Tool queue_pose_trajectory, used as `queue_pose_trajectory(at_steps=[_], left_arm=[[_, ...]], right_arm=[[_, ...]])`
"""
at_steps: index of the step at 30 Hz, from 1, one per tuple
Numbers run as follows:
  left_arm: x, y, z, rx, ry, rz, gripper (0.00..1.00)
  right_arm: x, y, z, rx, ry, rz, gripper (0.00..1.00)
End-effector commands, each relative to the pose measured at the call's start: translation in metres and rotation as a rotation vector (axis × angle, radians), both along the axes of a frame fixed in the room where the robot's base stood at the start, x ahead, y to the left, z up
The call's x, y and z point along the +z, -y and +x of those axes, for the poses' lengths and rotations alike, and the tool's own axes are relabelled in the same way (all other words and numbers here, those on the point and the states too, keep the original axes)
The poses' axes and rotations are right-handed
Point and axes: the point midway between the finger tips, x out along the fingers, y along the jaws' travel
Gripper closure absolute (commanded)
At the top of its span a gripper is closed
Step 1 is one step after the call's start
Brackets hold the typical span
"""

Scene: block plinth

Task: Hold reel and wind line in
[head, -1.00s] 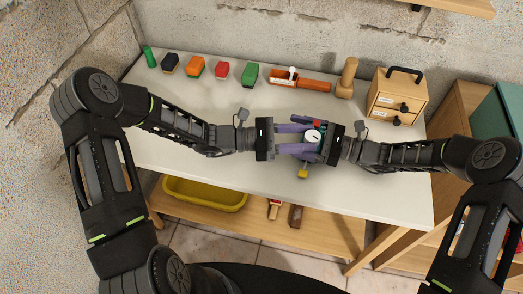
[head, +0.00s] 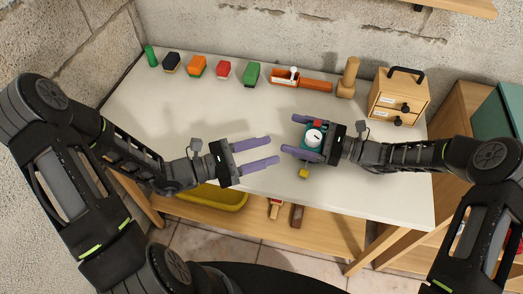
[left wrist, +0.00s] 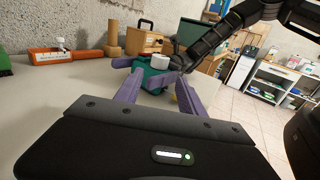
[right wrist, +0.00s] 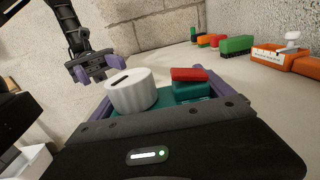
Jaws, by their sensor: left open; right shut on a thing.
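The reel is a teal block with a white round knob and a red piece on top (head: 314,137). My right gripper (head: 299,136) is shut on the reel and holds it above the table's front part. A small yellow piece (head: 304,173) hangs below the reel; any line to it is too small to see. In the right wrist view the reel's white ribbed knob (right wrist: 131,92) and red piece (right wrist: 189,75) sit between the fingers. My left gripper (head: 267,152) is open and empty, left of the reel, fingers pointing at it. The reel also shows in the left wrist view (left wrist: 152,76).
Several coloured blocks, including a green one (head: 251,75), stand along the back of the white table (head: 150,110). An orange tool holder (head: 300,82), a wooden peg (head: 348,78) and a drawer box (head: 398,97) stand at back right. A yellow tray (head: 215,197) lies on the lower shelf.

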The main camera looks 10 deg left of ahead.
Motion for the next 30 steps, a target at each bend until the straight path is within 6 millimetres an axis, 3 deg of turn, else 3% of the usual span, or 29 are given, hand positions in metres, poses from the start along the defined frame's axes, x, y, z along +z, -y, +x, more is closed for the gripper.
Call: queue_pose_trajectory(at_steps=[14, 24, 30], left_arm=[[-0.001, -0.005, -0.004, 0.000, -0.002, -0.001, 0.53], [-0.020, -0.032, -0.007, 0.109, -0.066, -0.097, 0.53], [-0.005, -0.013, -0.027, 0.054, -0.026, -0.274, 0.53]], right_arm=[[-0.006, 0.002, -0.001, -0.002, -0.006, -0.010, 0.55], [-0.006, 0.002, -0.001, -0.002, -0.006, -0.010, 0.55], [-0.006, 0.002, -0.001, -0.003, -0.006, -0.010, 0.55]])
